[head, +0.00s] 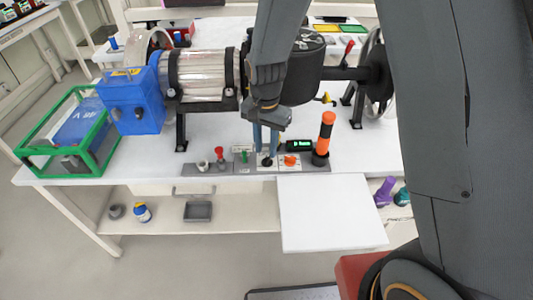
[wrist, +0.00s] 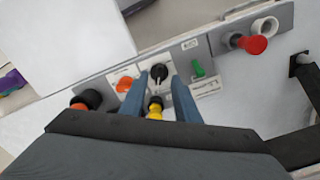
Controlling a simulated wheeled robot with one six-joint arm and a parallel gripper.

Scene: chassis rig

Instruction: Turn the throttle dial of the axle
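The axle rig lies across the white bench, with a blue housing (head: 132,101), a ribbed metal drum (head: 204,75) and a dark round body (head: 301,66). A grey control panel (head: 262,169) runs along the bench's front edge. The black dial (head: 267,161) with a pale pointer mark is on it; it also shows in the wrist view (wrist: 158,72). My gripper (head: 266,150) points down over the dial. Its two blue fingers (wrist: 158,82) are apart, one on each side of the dial. I cannot tell whether they touch it.
An orange button (head: 290,160) sits close right of the dial, a green switch (head: 244,156) and a red knob (head: 219,152) to its left. An orange and black post (head: 324,138) and a small green display (head: 300,145) stand nearby. A white board (head: 330,215) juts out in front.

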